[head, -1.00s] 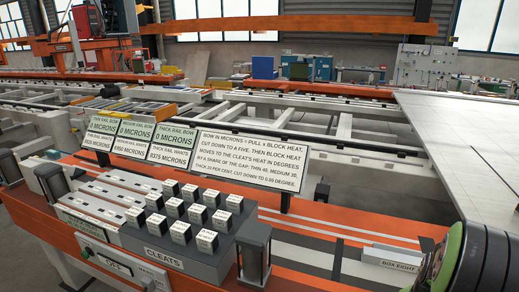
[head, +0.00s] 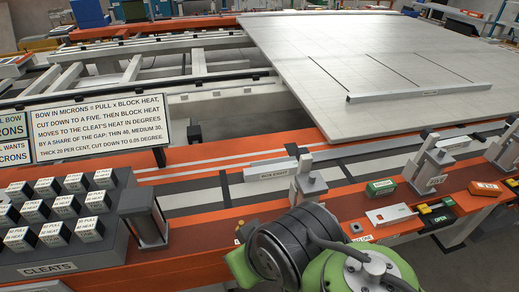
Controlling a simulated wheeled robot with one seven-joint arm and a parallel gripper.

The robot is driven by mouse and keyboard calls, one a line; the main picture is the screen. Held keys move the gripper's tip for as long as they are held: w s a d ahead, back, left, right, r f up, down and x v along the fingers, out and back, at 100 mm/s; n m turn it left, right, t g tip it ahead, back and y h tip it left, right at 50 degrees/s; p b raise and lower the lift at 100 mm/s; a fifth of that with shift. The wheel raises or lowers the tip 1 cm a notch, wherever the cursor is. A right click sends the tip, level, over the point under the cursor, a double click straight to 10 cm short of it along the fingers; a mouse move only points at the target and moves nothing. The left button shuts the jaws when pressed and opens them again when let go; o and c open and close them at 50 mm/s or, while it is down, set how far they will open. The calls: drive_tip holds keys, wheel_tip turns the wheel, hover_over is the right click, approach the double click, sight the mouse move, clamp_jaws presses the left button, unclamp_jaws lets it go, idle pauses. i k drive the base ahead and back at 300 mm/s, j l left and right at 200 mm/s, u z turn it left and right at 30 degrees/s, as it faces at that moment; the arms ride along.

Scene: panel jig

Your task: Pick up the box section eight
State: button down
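A short pale grey bar labelled "BOX EIGHT" (head: 270,171) lies on the orange bench, among grey strips right of centre. Its label faces me and it lies flat. Part of my own green and black arm shows at the bottom, nearer to me than the bar. The end of the arm with my gripper is not in the picture, so I cannot see its fingers.
A grey block labelled "CLEATS" (head: 60,245) holds several cleats at the left. A dark-topped post (head: 143,216) stands beside it, and clamp-like posts (head: 430,160) stand at the right. A long grey bar (head: 420,93) lies on the large pale panel (head: 340,60) behind.

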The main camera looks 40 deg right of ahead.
sight(251, 174)
drive_tip(key=z, duration=1.1)
drive_tip(key=l+u, duration=0.45)
drive_tip(key=l, duration=0.35)
drive_tip(key=k+l+u, duration=0.1)
drive_tip(key=l+u, duration=0.4)
drive_tip(key=l, duration=0.3)
drive_tip(key=i, duration=0.45)
